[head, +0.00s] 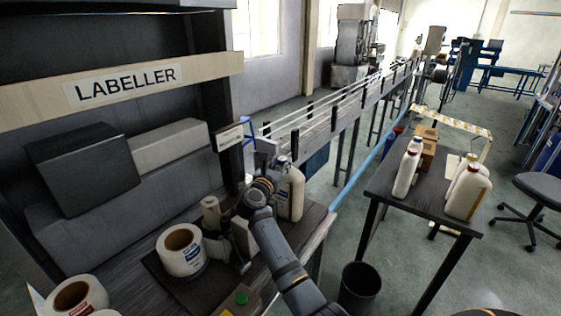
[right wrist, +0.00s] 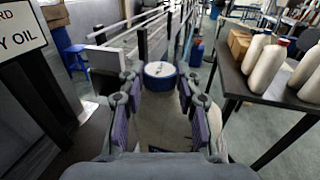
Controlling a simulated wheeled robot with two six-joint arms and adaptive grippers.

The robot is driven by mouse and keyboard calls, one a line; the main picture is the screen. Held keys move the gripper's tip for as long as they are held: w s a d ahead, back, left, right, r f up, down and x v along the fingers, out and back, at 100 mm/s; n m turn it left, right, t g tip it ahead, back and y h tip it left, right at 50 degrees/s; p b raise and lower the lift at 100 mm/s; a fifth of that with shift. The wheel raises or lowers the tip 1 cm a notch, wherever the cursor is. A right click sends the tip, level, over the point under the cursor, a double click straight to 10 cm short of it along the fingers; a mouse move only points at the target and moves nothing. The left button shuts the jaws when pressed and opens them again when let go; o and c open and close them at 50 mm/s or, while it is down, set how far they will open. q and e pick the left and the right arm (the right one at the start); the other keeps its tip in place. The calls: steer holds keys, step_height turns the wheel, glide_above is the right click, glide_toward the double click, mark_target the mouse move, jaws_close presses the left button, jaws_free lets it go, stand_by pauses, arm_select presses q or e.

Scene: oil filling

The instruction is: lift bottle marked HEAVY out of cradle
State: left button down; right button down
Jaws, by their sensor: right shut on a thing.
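A cream bottle (head: 292,192) with a blue-rimmed, white-topped cap stands upright at the right end of the labeller bench. My right gripper (head: 270,186) is shut on it from the near left side. In the right wrist view the bottle (right wrist: 160,128) is between the two fingers of my right gripper (right wrist: 160,98), below its cap. I cannot read the word HEAVY on it. The bottle's base is partly hidden by my arm, so I cannot tell whether it touches the cradle, which I cannot make out clearly. My left gripper is not in view.
Label rolls (head: 182,250) and a green button (head: 242,298) are on the labeller bench. A conveyor (head: 330,125) runs away behind the bottle. A dark table (head: 425,196) at the right holds white bottles (head: 468,192) and cardboard boxes. A black bin (head: 360,287) stands between.

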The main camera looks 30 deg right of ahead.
steer(key=shift+s+a, duration=0.1)
steer(key=shift+s, duration=0.1)
steer(key=c, duration=0.8)
jaws_free()
steer(key=shift+r, duration=0.1)
steer(key=shift+c, duration=0.2)
steer(key=shift+a, duration=0.15)
steer(key=v, duration=0.7)
steer(key=shift+s+a, duration=0.15)
steer(key=shift+s, duration=0.05)
